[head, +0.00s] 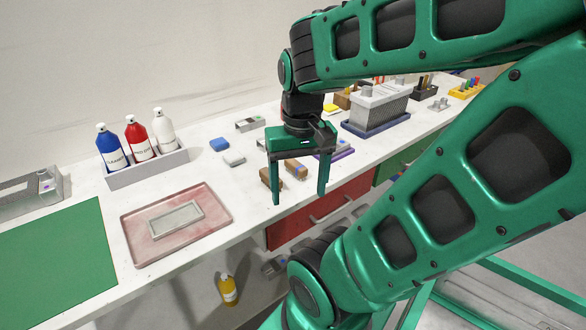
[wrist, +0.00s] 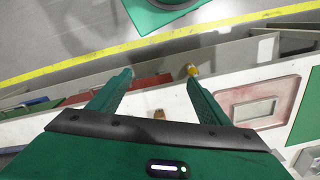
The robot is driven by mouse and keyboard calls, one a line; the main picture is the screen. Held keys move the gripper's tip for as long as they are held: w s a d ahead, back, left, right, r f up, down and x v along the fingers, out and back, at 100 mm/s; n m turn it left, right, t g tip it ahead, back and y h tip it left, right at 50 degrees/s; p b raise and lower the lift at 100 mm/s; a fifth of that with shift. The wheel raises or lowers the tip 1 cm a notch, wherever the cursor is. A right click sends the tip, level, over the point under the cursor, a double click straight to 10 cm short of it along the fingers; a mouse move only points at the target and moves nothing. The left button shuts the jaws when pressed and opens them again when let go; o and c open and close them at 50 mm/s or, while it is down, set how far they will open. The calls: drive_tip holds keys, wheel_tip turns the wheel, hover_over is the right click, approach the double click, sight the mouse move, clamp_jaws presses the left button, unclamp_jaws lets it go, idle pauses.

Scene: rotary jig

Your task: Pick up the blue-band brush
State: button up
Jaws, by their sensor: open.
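Two small brown brush-like blocks lie on the white bench, seen between and behind my gripper's fingers in the head view. The right one (head: 296,169) shows a bluish patch and looks like the blue-band brush. The left one (head: 265,178) is partly covered by a finger, and its band is not clear. My gripper (head: 299,199) is open and empty, fingers pointing down, apart from both blocks. In the wrist view my gripper (wrist: 160,75) is open, with a small brown piece (wrist: 159,114) showing between the fingers, mostly hidden by the gripper body.
A pink tray (head: 140,243) and a green mat (head: 50,265) lie to the left. Several bottles stand in a grey holder (head: 150,170). A grey ribbed block (head: 378,105) stands behind on the right. A yellow bottle (head: 228,289) is below the bench top.

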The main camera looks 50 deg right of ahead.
drive_tip(key=shift+o, duration=1.4)
drive_tip(key=w+d+r+m, duration=0.1)
drive_tip(key=w+d+m, duration=0.4)
drive_tip(key=w, duration=0.1)
drive_tip(key=shift+w+d+r+m, duration=0.2)
drive_tip(key=shift+w+r+m, duration=0.15)
drive_tip(key=shift+w+m, duration=0.05)
drive_tip(key=m, duration=0.8)
approach(296, 163)
drive_tip(key=shift+w+a+f, duration=0.15)
drive_tip(key=shift+w+a, duration=0.15)
wheel_tip(296, 163, down, 5)
drive_tip(key=shift+r, duration=0.1)
drive_tip(key=shift+s+d+f, duration=0.1)
drive_tip(key=shift+d+f, duration=0.05)
drive_tip(key=shift+f, duration=1.25)
drive_tip(key=shift+s+d+f, duration=0.1)
drive_tip(key=shift+d+f, duration=0.05)
drive_tip(key=shift+f, duration=1.2)
drive_tip(key=c, duration=1.2)
